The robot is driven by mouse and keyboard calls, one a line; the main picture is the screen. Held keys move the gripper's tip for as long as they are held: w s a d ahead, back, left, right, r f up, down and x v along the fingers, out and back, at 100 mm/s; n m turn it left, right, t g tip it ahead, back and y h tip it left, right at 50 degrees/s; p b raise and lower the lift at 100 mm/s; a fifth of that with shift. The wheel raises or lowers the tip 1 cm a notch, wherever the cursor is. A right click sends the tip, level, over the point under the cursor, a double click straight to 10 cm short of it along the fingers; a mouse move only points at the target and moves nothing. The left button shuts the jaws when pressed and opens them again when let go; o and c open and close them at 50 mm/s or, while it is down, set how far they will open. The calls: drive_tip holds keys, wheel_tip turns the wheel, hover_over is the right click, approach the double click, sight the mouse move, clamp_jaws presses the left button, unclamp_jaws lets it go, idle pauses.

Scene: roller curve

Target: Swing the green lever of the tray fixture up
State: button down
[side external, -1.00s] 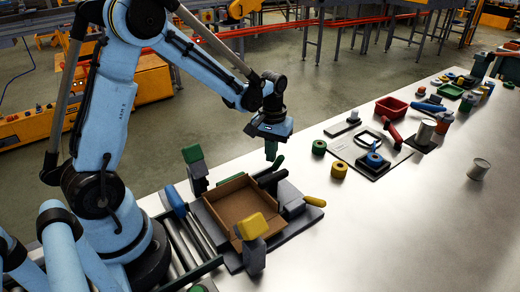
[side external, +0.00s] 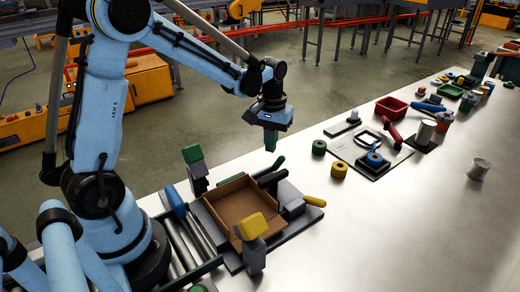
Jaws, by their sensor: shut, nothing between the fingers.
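The tray fixture holds a brown open tray (side external: 222,190) near the front left of the bench. A dark lever with a green handle (side external: 278,163) lies at the tray's far right corner, its green end slanting up to the right. A separate green block (side external: 192,154) tops a dark post at the tray's far left corner. My gripper (side external: 270,148) points down, just above and slightly left of the green handle. Its greenish fingers are shut with nothing between them. They appear apart from the handle, though the depth of the gap is hard to judge.
The fixture also has a yellow handle (side external: 315,201) at the right and a yellow-topped post (side external: 252,227) in front. A blue piece (side external: 175,201) and rollers (side external: 184,240) lie left. Green (side external: 319,147) and yellow (side external: 339,170) rings stand right. The bench's right front is mostly clear.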

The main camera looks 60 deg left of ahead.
drive_tip(key=r, duration=0.6)
drive_tip(key=shift+a, duration=0.4)
idle(0.5)
drive_tip(key=s+d+r+m+t, duration=0.2)
drive_tip(key=s+d+m+t, duration=0.4)
drive_tip(key=s, duration=0.5)
drive_tip(key=shift+d+r+t, duration=0.4)
drive_tip(key=shift+d+t, duration=0.2)
drive_tip(key=shift+d, duration=0.6)
